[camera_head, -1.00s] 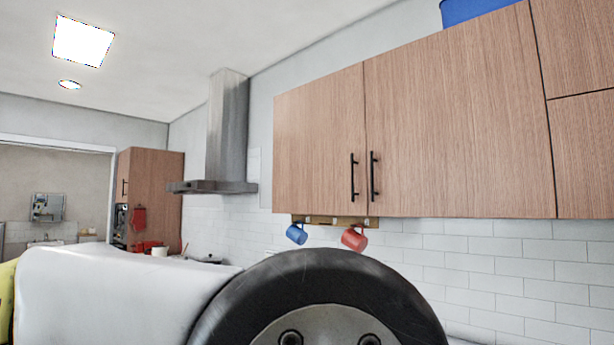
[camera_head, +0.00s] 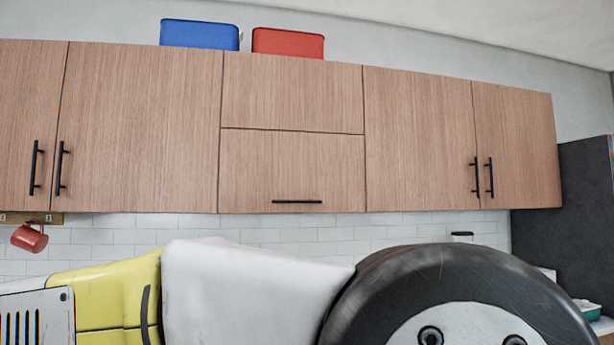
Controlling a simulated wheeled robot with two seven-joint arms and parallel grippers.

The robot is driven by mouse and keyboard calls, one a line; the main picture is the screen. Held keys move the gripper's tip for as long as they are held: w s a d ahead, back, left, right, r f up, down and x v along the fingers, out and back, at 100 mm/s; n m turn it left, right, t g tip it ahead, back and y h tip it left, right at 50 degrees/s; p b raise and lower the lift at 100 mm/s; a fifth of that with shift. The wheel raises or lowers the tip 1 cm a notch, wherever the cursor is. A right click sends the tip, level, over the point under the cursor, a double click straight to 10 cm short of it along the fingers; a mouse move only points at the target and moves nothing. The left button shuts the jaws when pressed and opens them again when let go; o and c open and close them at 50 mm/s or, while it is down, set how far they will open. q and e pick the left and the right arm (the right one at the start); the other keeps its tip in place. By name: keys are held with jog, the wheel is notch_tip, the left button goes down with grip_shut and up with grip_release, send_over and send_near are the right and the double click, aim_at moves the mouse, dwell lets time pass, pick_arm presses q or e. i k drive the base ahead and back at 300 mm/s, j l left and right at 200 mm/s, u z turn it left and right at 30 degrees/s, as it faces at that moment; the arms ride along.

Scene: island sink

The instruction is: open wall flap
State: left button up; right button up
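The wall cabinets run across the camera_head view. In their middle is a wood-grain flap (camera_head: 290,168) with a horizontal black bar handle (camera_head: 297,201) near its lower edge. The flap is closed and flush with its neighbours. A second plain wood panel (camera_head: 292,92) sits directly above it. Parts of my own arm in white, yellow and black fill the bottom of the view, below the cabinets. Neither gripper's fingers show, and nothing touches the flap or its handle.
Double-door cabinets with vertical black handles stand left (camera_head: 140,135) and right (camera_head: 418,140) of the flap. A blue box (camera_head: 199,34) and a red box (camera_head: 288,43) sit on top. A red mug (camera_head: 30,238) hangs at lower left. A dark tall unit (camera_head: 570,185) stands at far right.

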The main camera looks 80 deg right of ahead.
aim_at(261, 171)
jog(key=z, duration=2.25)
